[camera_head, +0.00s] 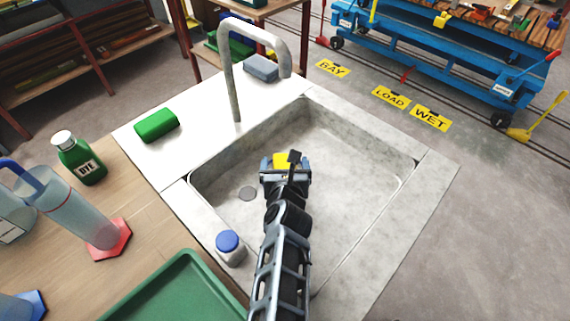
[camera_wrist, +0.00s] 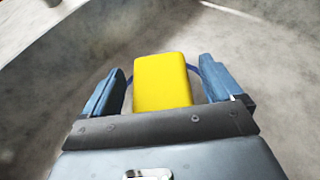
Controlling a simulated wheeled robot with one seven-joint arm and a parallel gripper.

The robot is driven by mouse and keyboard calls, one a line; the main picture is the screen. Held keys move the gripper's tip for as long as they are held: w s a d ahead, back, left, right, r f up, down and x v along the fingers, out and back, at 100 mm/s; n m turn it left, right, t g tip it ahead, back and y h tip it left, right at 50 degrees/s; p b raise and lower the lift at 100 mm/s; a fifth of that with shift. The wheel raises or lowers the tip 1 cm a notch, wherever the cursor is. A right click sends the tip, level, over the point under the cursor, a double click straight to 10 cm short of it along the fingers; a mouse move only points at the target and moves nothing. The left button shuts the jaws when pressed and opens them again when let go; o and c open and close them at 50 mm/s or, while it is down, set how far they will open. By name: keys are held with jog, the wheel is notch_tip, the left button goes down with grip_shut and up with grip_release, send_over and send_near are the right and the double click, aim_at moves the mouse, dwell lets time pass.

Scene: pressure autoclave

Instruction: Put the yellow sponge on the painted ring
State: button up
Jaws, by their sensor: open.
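The yellow sponge (camera_head: 283,159) is in or just over the grey sink basin, partly hidden by my gripper (camera_head: 284,165). In the wrist view the sponge (camera_wrist: 161,80) lies between the two blue fingers of my gripper (camera_wrist: 162,85), with a gap on each side. My gripper is open around it. A thin dark blue curve (camera_wrist: 192,72) shows behind the sponge on the right; it may be part of a painted ring, but most of it is hidden and I cannot tell. No painted ring is clear in the head view.
The sink (camera_head: 340,215) has raised walls around my gripper, with a tall faucet (camera_head: 233,85) behind. A green sponge (camera_head: 156,125) and a grey-blue sponge (camera_head: 261,68) lie on the ledge. A blue-capped jar (camera_head: 230,248) stands at the near left edge, beside a green tray (camera_head: 185,262).

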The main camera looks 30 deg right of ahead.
jog(key=shift+s+a+r, duration=0.25)
jog(key=shift+s+r, duration=0.1)
jog(key=v, duration=1.1)
jog(key=shift+b, duration=0.35)
